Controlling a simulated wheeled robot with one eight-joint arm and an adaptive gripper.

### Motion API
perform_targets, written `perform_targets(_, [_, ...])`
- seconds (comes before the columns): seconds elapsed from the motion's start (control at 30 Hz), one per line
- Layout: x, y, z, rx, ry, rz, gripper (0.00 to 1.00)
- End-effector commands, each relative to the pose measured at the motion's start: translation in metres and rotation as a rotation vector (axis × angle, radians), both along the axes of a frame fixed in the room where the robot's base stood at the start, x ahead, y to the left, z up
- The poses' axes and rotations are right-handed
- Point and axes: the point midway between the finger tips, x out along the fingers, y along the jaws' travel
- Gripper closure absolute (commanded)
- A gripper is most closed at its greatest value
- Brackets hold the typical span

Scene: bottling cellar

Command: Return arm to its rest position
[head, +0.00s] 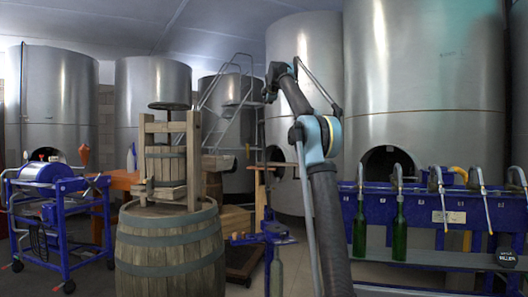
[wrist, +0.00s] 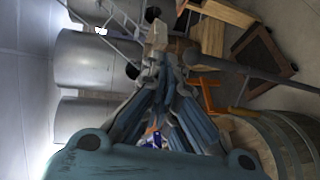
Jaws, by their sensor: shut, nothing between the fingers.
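My arm rises from the bottom middle of the head view, bends at a pale blue joint and reaches up and away in front of the large steel tanks. My gripper (head: 269,90) is at its far end, small and dark, raised in the air. In the wrist view my gripper (wrist: 156,42) shows its blue-grey fingers converging to closed tips. Nothing shows between them, and they look clear of the things behind.
A wooden basket press (head: 165,165) stands on a barrel (head: 170,262) at left, beside a blue wheeled machine (head: 45,200). A blue filling bench (head: 430,215) with green bottles (head: 398,232) is at right. A blue corking stand (head: 268,240) is near my arm. Steel tanks (head: 425,60) line the back.

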Motion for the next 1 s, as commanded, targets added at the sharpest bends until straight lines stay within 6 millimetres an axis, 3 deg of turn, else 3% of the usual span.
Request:
perform_targets(0.17, [-0.004,-0.003,-0.003,0.011,0.011,-0.007,1.0])
perform_targets(0.37, [-0.032,-0.022,-0.029,0.099,0.091,-0.064,1.0])
perform_targets(0.67, [-0.105,-0.059,-0.1,0.294,0.26,-0.203,1.0])
perform_targets(1.0, [-0.207,-0.093,-0.202,0.504,0.437,-0.385,1.0])
